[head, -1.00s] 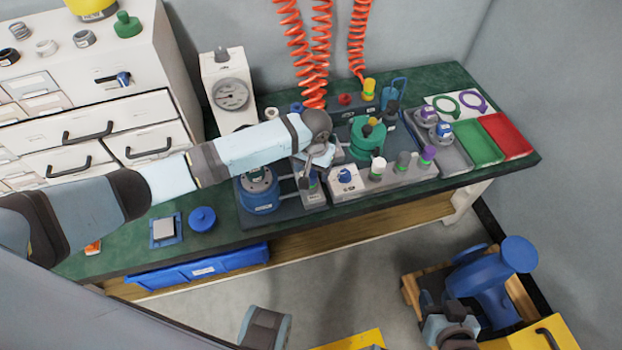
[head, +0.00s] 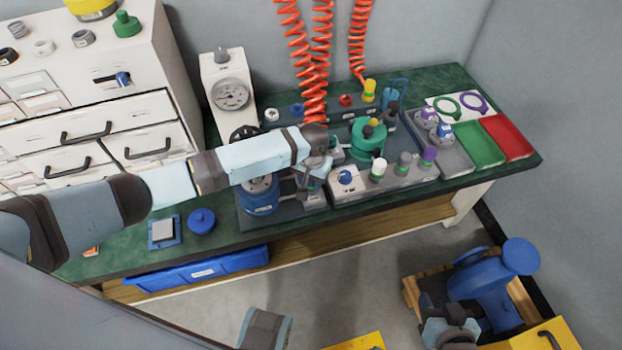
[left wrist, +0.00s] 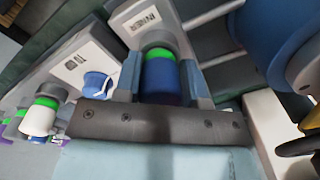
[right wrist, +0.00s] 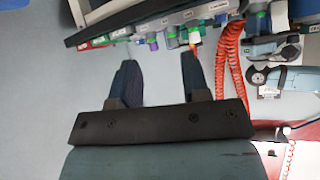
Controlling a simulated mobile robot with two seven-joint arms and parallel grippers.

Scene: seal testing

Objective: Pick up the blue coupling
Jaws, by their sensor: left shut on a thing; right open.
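The blue coupling (left wrist: 160,80), with a bright green ring, sits between my left gripper's fingers (left wrist: 160,77) in the left wrist view. Both fingers press on its sides. It is beside a plate labelled INNER, with a grey collar at its green end; whether it is clear of that collar I cannot tell. In the head view my left gripper (head: 318,168) is low over the bench, right of the blue round fixture, and hides the coupling. My right gripper (right wrist: 158,75) is open and empty, away from the bench; in the head view it shows at the lower right (head: 455,318).
A green vessel (head: 368,140) and a row with white, grey and purple couplings (head: 403,163) stand close right of my left gripper. The blue fixture (head: 258,200) is close left. Orange coiled hoses (head: 313,60) hang behind. A blue pump (head: 485,285) stands near my right gripper.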

